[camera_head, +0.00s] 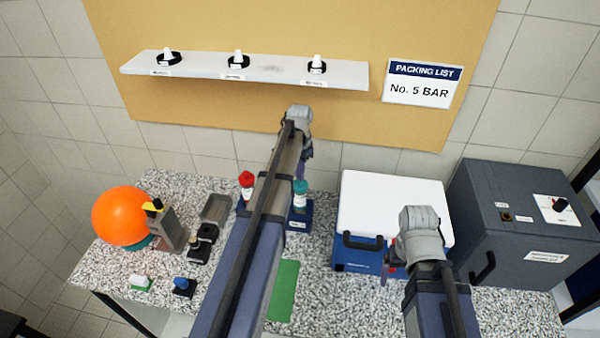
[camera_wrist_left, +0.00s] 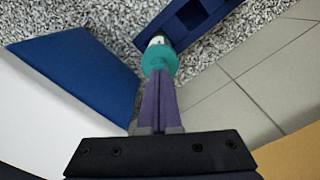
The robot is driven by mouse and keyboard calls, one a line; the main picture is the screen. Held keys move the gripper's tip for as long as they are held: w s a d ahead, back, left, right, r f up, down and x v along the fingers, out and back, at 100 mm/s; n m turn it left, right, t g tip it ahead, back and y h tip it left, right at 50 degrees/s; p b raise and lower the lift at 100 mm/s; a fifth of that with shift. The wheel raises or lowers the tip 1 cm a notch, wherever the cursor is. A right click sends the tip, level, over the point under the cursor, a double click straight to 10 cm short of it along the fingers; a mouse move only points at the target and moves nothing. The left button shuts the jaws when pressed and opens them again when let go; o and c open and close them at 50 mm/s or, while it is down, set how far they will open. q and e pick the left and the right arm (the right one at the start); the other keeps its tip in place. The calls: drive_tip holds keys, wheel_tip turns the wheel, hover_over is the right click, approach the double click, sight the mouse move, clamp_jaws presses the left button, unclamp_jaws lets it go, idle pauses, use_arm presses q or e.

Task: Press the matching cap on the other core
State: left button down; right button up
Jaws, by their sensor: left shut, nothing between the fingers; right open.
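A core with a teal cap (camera_head: 300,187) stands upright at the blue rack (camera_head: 298,222). A core with a red cap (camera_head: 246,179) stands to its left, partly behind my left arm. My left gripper (camera_head: 306,160) is shut and empty, partly hidden by its wrist. In the left wrist view, its closed fingers (camera_wrist_left: 160,78) point at the teal cap (camera_wrist_left: 159,58), overlapping its edge; I cannot tell whether they touch. The blue rack (camera_wrist_left: 200,20) lies beyond. My right gripper (camera_head: 390,268) is open by the cooler's front, mostly hidden by its wrist.
A white-lidded blue cooler (camera_head: 395,200) and a grey box (camera_head: 525,220) fill the right of the counter. An orange ball (camera_head: 123,215), a grey device (camera_head: 172,228) and small blocks are at left. A green mat (camera_head: 284,290) lies bare in front. A shelf (camera_head: 200,75) hangs above.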

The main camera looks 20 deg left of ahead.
use_arm(q)
drive_tip(key=shift+f+b, duration=0.25)
drive_tip(key=shift+b, duration=0.05)
drive_tip(key=shift+s+r, duration=0.1)
drive_tip(key=shift+r+p, duration=0.8)
drive_tip(key=shift+p, duration=0.2)
drive_tip(key=shift+r+p, duration=0.6)
drive_tip(key=shift+r, duration=0.1)
drive_tip(key=shift+f, duration=0.1)
